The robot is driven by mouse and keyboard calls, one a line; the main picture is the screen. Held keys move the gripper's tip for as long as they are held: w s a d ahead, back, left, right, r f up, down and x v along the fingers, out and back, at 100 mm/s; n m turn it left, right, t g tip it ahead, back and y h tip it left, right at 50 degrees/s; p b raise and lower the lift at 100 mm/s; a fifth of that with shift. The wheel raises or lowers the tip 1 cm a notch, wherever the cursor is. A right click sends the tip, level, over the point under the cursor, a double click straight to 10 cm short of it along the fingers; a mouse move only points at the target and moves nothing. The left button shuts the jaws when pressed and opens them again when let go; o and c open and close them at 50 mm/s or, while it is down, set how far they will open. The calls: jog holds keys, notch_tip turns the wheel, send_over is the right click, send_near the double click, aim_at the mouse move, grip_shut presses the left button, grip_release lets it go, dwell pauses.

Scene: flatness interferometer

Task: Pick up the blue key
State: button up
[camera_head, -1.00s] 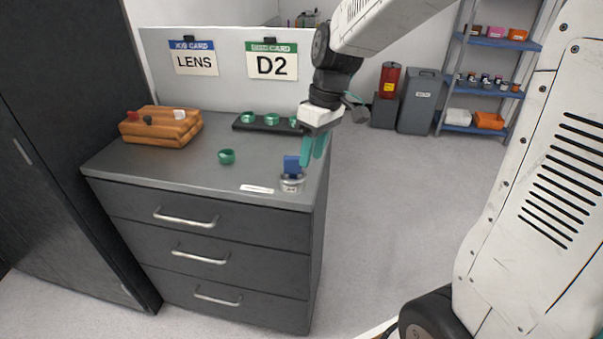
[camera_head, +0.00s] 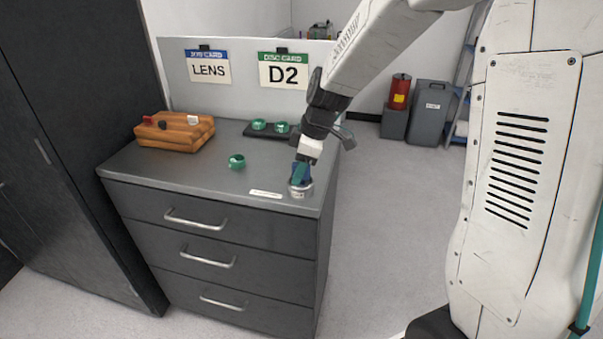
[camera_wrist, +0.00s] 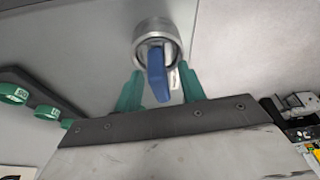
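The blue key (camera_wrist: 157,76) stands upright in a round silver metal holder (camera_wrist: 153,30) near the front right corner of the cabinet top. In the head view the key (camera_head: 303,170) is partly hidden by my gripper (camera_head: 299,173), and the silver holder (camera_head: 300,190) shows below it. In the wrist view the two green fingers of my gripper (camera_wrist: 162,88) are apart, one on each side of the key, with gaps visible. No contact with the key shows.
A white label strip (camera_head: 266,194) lies left of the holder. A loose green ring (camera_head: 237,161) sits mid-top. A dark rack (camera_head: 254,132) with green rings and an orange-brown wooden block (camera_head: 176,131) stand farther back. A panel with LENS (camera_head: 209,68) and D2 (camera_head: 284,72) cards closes the rear.

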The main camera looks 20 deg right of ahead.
jog(key=shift+a+f, duration=0.1)
jog(key=shift+f, duration=0.25)
grip_shut()
jog(key=shift+r, duration=0.1)
